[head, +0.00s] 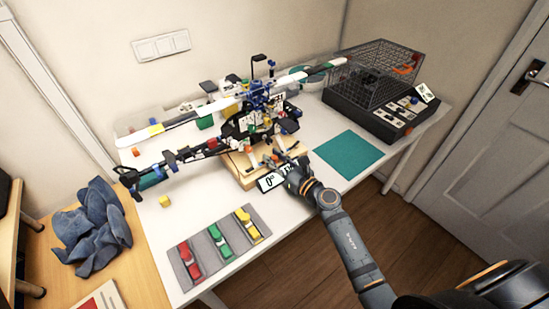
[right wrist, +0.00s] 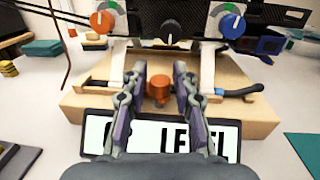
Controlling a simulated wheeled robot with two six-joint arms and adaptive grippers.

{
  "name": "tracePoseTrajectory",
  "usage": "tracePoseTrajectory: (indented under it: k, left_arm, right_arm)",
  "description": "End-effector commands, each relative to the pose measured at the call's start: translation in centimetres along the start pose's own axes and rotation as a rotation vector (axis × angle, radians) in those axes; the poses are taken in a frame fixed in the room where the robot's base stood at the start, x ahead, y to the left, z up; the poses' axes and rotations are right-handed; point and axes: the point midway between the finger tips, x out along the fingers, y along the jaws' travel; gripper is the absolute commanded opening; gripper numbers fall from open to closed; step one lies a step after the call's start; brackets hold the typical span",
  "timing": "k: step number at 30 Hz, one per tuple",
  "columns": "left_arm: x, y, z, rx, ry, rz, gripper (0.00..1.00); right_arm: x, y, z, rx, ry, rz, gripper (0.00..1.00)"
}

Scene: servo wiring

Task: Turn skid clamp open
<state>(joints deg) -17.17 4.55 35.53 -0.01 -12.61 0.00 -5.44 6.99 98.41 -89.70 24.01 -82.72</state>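The model helicopter (head: 250,120) stands with its skids on a wooden block (head: 238,176) on the white table. In the right wrist view the block (right wrist: 80,103) carries white skid uprights and a small orange-red knob (right wrist: 158,90), apparently the skid clamp. A dark bar with a blue-sleeved end (right wrist: 240,91) reaches right across the block. My right gripper (head: 277,157) is at the block's front edge. In the wrist view its fingers (right wrist: 160,75) are apart, one on each side of the knob; contact is not clear. My left gripper is not in view.
Orange (right wrist: 101,22) and blue (right wrist: 232,25) dial knobs sit above the block. A lettered sign (right wrist: 95,135) lies in front. A tray with red, green and yellow pieces (head: 212,234), a teal mat (head: 348,154) and a caged box (head: 345,112) stand around.

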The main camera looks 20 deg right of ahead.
Motion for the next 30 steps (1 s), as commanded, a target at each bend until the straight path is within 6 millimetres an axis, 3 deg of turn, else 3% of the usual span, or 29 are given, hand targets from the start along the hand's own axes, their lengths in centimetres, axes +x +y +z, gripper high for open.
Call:
tracePoseTrajectory:
  k: [13, 17, 22, 30]
  left_arm:
    - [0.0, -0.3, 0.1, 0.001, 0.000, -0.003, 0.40]
    - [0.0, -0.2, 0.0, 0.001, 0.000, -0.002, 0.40]
    - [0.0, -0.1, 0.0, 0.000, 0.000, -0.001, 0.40]
    - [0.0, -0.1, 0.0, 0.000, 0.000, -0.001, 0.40]
  right_arm:
    - [-0.7, 0.0, -0.1, -0.001, 0.002, -0.001, 0.41]
    - [-3.3, 0.0, -0.2, -0.002, 0.005, 0.001, 0.41]
    - [-8.0, 0.1, -0.2, -0.001, 0.007, 0.003, 0.41]
    - [-11.3, 0.0, -0.1, -0.003, 0.001, 0.001, 0.41]
